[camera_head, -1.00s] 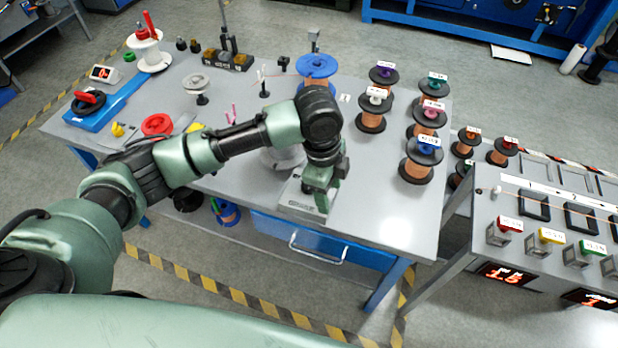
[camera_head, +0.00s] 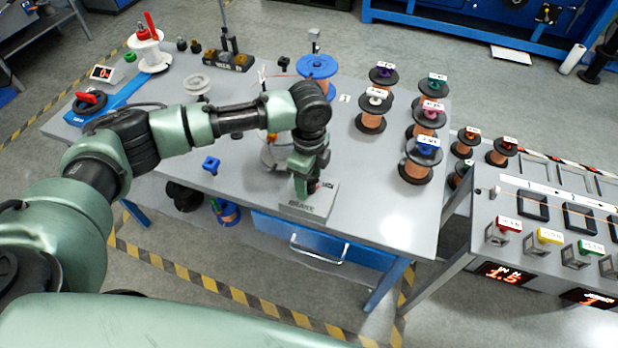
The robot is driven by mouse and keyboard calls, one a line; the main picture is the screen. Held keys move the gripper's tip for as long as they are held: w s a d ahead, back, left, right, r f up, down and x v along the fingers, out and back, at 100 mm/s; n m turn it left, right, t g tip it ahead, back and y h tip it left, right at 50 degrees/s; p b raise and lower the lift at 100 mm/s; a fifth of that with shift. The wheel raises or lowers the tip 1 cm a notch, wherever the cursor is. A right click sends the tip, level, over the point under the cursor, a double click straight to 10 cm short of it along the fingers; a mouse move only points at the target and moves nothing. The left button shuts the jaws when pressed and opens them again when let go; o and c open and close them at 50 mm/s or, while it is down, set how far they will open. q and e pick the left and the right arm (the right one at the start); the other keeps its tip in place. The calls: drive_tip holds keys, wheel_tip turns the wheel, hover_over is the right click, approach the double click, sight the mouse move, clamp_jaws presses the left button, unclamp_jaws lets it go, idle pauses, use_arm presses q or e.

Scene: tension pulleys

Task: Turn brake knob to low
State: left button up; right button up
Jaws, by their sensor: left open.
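A grey brake box (camera_head: 322,207) with a lettered front sits at the front edge of the grey table, above the blue drawer. My left gripper (camera_head: 303,188) is over the box, pointing down, with its fingers low at the left part of the box top. The gripper hides most of the knob area, so I cannot tell the knob's setting or whether the fingers touch it. My left gripper is open. My right gripper is not in view.
Several copper wire spools (camera_head: 416,168) with coloured tops stand on the table's right side. A blue spool (camera_head: 317,66) is behind my arm. A small blue part (camera_head: 211,164) lies left of the box. The table's front right is clear.

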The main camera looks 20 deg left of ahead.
sight(309, 180)
use_arm(q)
clamp_jaws()
drive_tip(key=shift+r+n+p, duration=0.15)
drive_tip(key=shift+n+p, duration=0.35)
drive_tip(key=shift+p, duration=0.35)
drive_tip(key=n+p, duration=0.7)
drive_tip(key=p, duration=0.3)
drive_tip(key=shift+n+p, duration=1.45)
drive_tip(key=shift+n, duration=0.45)
unclamp_jaws()
drive_tip(key=shift+r+b, duration=0.5)
drive_tip(key=shift+r, duration=3.25)
